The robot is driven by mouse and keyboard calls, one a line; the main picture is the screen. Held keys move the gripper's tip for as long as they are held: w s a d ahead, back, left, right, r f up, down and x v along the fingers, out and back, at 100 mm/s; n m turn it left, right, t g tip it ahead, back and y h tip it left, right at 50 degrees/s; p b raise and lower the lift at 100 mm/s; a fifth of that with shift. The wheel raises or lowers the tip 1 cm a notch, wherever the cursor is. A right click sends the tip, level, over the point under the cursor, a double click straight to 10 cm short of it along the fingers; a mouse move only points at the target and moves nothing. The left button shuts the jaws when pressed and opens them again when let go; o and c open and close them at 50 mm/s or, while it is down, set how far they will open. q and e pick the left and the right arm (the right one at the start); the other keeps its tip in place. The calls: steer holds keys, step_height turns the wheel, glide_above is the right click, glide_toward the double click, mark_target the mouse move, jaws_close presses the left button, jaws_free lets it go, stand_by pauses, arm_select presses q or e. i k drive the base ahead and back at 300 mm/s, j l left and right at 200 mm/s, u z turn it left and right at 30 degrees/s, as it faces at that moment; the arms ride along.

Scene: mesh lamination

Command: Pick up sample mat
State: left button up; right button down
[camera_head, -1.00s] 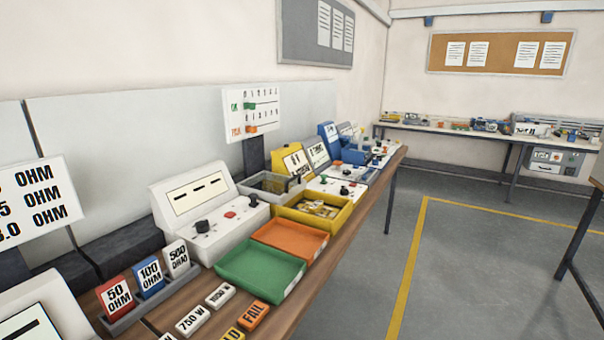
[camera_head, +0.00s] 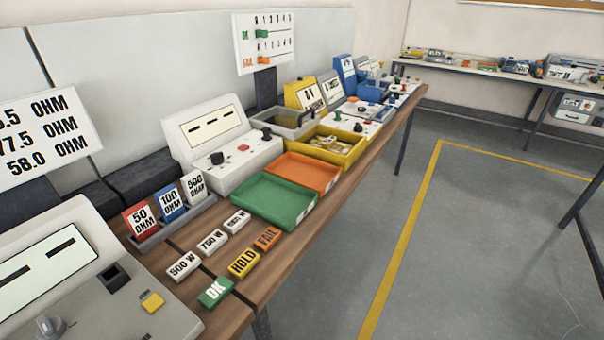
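Neither of my grippers shows in the head view. I cannot single out a sample mat for certain. A yellow bin (camera_head: 352,157) on the wooden bench holds small tan and whitish pieces, too small to identify. In front of it lie a shallow orange tray (camera_head: 306,172) and a shallow green tray (camera_head: 270,200), both looking empty. A grey open-topped bin (camera_head: 268,119) stands behind the yellow bin; its contents are unclear.
A white console (camera_head: 213,140) with a knob stands behind the trays. Labelled blocks, including green OK (camera_head: 216,291) and orange FAIL (camera_head: 267,238), lie near the bench's front edge. A rack (camera_head: 176,219) holds three ohm cards. Open floor (camera_head: 470,240) lies right of the bench.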

mark_target(330, 143)
steer(key=i+l+z, duration=0.3)
steer(key=i+l, duration=0.65)
steer(key=l, duration=0.1)
